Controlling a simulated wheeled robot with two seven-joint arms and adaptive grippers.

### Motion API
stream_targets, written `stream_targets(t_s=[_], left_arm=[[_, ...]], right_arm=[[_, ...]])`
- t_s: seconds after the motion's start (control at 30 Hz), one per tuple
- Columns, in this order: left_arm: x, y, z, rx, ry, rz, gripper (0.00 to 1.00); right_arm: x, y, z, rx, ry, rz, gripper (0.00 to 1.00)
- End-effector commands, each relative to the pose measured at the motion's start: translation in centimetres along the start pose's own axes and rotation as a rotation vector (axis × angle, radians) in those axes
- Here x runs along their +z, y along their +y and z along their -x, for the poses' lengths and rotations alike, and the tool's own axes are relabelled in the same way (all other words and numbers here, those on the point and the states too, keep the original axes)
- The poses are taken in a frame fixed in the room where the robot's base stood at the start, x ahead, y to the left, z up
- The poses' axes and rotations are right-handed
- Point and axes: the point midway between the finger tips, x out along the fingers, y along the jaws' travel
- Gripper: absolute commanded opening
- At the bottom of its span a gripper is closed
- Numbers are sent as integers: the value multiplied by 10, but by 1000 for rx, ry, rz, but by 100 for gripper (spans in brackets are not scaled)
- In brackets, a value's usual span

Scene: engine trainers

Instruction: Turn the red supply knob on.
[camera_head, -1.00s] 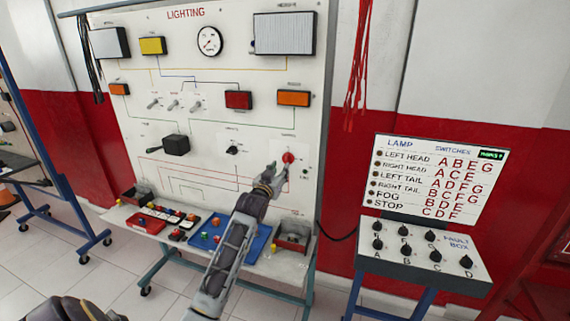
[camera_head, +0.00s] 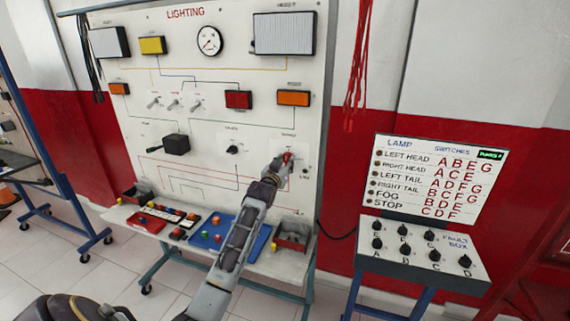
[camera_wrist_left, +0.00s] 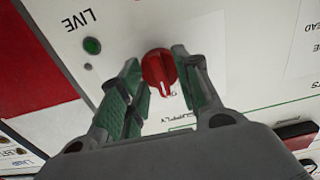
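The red supply knob (camera_wrist_left: 158,68) is on the white lighting panel. It carries a white mark that points down in the left wrist view, towards the partly hidden SUPPLY label (camera_wrist_left: 172,115). My left gripper (camera_wrist_left: 160,75) is open, with one finger on each side of the knob. A small gap shows at the left finger; I cannot tell whether the right finger touches. In the head view my left gripper (camera_head: 281,166) covers much of the knob (camera_head: 288,157). A green LIVE lamp (camera_wrist_left: 92,46) is beside the knob; I cannot tell whether it is lit. My right gripper is not in view.
Below the panel, a shelf holds a blue tray (camera_head: 262,241), a red case (camera_head: 146,223) and a bin (camera_head: 292,238). A fault box (camera_head: 420,250) with several black knobs stands to the right. Red cables (camera_head: 357,60) hang beside the panel.

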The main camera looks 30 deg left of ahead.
Motion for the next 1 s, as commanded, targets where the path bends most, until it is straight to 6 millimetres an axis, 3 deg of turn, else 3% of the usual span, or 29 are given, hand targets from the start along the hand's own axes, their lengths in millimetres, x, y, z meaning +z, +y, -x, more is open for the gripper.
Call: stream_targets(t_s=[0.2, 0.47, 1.0], left_arm=[[0, 0, 0, 0, 1, 0, 32], [0, 0, 0, 0, 1, 0, 0], [-2, 0, 0, 1, 1, -75, 0]], right_arm=[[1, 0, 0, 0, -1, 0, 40], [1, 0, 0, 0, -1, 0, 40], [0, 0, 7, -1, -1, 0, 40]])
